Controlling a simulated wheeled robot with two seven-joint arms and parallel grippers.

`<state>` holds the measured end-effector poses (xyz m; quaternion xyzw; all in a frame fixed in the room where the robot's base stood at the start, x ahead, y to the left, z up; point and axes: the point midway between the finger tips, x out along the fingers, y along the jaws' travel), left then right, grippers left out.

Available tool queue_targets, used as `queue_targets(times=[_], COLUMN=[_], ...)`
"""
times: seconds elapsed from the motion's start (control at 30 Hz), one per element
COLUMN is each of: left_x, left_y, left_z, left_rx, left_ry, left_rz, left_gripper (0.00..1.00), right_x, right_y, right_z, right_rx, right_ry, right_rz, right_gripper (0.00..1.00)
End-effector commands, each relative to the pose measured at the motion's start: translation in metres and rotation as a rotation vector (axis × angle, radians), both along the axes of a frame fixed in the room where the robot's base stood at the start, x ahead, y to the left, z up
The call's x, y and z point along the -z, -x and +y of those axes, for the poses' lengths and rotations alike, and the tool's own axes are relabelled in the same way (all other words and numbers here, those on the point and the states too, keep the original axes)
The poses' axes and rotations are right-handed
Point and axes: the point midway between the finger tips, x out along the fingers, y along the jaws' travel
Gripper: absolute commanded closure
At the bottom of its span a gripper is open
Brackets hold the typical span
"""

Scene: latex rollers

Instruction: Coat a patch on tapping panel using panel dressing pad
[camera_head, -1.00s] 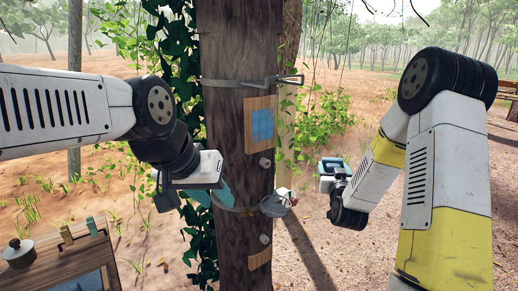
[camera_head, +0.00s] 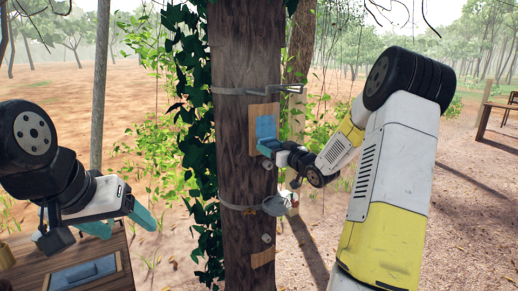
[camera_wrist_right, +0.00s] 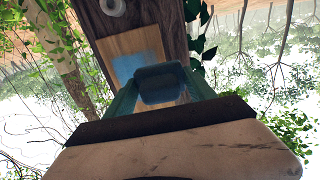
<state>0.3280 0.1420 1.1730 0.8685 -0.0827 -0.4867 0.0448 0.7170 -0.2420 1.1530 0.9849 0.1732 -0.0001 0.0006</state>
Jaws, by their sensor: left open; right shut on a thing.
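The tapping panel (camera_head: 253,152) is a pale wooden board on the tree trunk, with a light blue patch (camera_head: 266,125) in its middle. It also shows in the right wrist view (camera_wrist_right: 110,47). My right gripper (camera_head: 271,149) is shut on the panel dressing pad (camera_wrist_right: 160,84), a dark blue block between its teal fingers. The pad is in front of the panel's lower part and hides some of it. I cannot tell whether they touch. My left gripper (camera_head: 120,223) is open and empty at the lower left, well away from the trunk, above the wooden bench.
A metal cup (camera_head: 276,205) hangs on the trunk below the panel, and a metal strap (camera_head: 232,91) circles it above. Ivy (camera_head: 190,120) covers the trunk's left side. The bench (camera_head: 125,262) fills the lower left.

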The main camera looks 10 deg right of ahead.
Motion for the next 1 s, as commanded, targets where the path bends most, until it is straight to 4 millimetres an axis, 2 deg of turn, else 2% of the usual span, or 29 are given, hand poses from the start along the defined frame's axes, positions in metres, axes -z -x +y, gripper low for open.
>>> queue_targets(times=[0.5, 0.7, 1.0], left_x=[0.0, 0.0, 0.0], left_y=[0.0, 0.0, 0.0], left_z=[0.0, 0.0, 0.0], left_rx=[0.0, 0.0, 0.0], left_ry=[0.0, 0.0, 0.0], left_rz=[0.0, 0.0, 0.0], left_gripper=[0.3, 0.3, 0.3], right_x=[0.001, 0.0, 0.0], right_y=[-0.045, -0.053, -0.054], right_z=[0.018, 0.02, 0.02], right_rx=[-0.002, -0.001, 0.0], right_ry=[-0.001, 0.0, 0.0], right_rz=[-0.001, -0.001, -0.001], right_gripper=[0.69, 0.69, 0.69])
